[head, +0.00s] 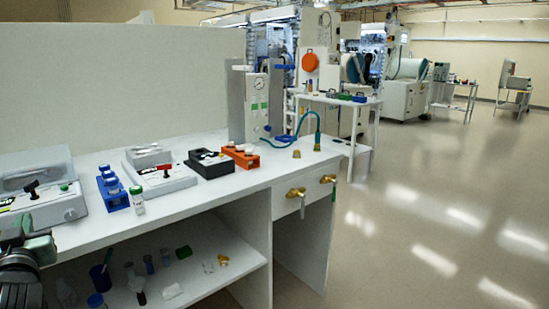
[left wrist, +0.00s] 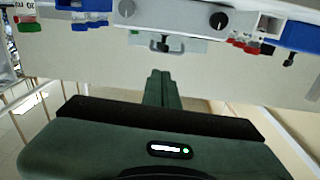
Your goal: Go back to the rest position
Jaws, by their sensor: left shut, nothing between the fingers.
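My left gripper (head: 36,246) is at the lower left edge of the head view, beside the front of the white bench (head: 190,210). Its dark green fingers also show in the left wrist view (left wrist: 161,88), pressed together with nothing between them. The gripper touches no object that I can see. My right gripper shows in neither view.
On the bench are grey devices (head: 160,178), a blue rack (head: 113,195), a white vial with a green cap (head: 137,202), a black box (head: 211,164) and an orange rack (head: 241,157). Small bottles stand on the shelf below. The floor (head: 430,220) at right is clear.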

